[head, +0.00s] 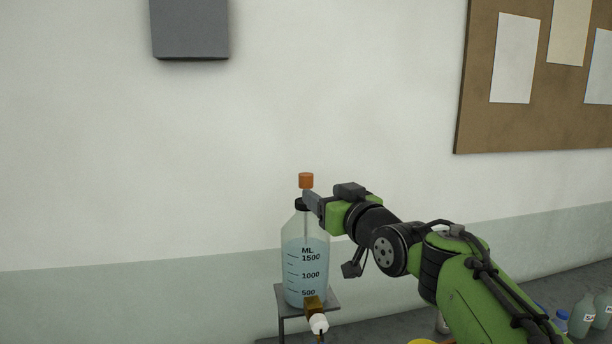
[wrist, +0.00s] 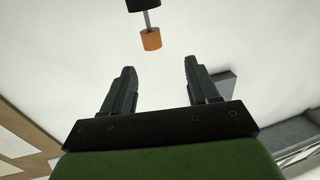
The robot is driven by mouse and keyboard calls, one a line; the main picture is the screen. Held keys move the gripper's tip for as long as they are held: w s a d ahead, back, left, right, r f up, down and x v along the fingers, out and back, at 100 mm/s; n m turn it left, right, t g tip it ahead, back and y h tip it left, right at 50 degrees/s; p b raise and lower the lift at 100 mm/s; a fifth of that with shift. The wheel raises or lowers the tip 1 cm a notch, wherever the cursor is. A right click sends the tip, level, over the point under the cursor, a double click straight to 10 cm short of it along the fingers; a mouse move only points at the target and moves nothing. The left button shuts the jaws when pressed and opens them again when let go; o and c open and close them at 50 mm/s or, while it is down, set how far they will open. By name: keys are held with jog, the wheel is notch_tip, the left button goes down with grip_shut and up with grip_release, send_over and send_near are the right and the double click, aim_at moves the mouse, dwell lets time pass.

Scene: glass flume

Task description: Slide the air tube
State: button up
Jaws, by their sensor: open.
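The air tube is a thin grey rod with an orange top (head: 306,180), rising from the black stopper (head: 301,204) of a clear bottle (head: 305,262) of bluish liquid. The bottle has marks for 500, 1000 and 1500 ML. In the wrist view the orange top (wrist: 151,40) shows beyond my fingertips, with a short length of tube between it and the black stopper (wrist: 142,4). My gripper (head: 310,198) is beside the tube's upper end, from the right. In the wrist view its two fingers (wrist: 159,65) are apart with nothing between them.
The bottle stands on a small grey stand (head: 281,297), with a brass tap and white fitting (head: 318,323) at its front. Small bottles (head: 582,315) stand at the lower right. A wall lies behind; the space left of the bottle is clear.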

aim_at(309, 183)
jog(key=p+x, duration=0.1)
jog(key=x, duration=0.1)
jog(key=d+p+x, duration=0.1)
jog(key=x, duration=0.5)
jog(key=shift+w+d+p, duration=0.35)
jog(key=shift+w+p, duration=0.05)
jog(key=p+x, duration=0.1)
jog(key=x, duration=0.1)
jog(key=p+x, duration=0.1)
jog(key=x, duration=0.1)
jog(key=shift+s+a, duration=0.25)
jog(key=shift+a, duration=0.1)
jog(key=shift+w+f, duration=0.15)
jog(key=shift+w, duration=0.3)
jog(key=shift+s+f, duration=0.1)
jog(key=shift+s, duration=0.05)
grip_shut()
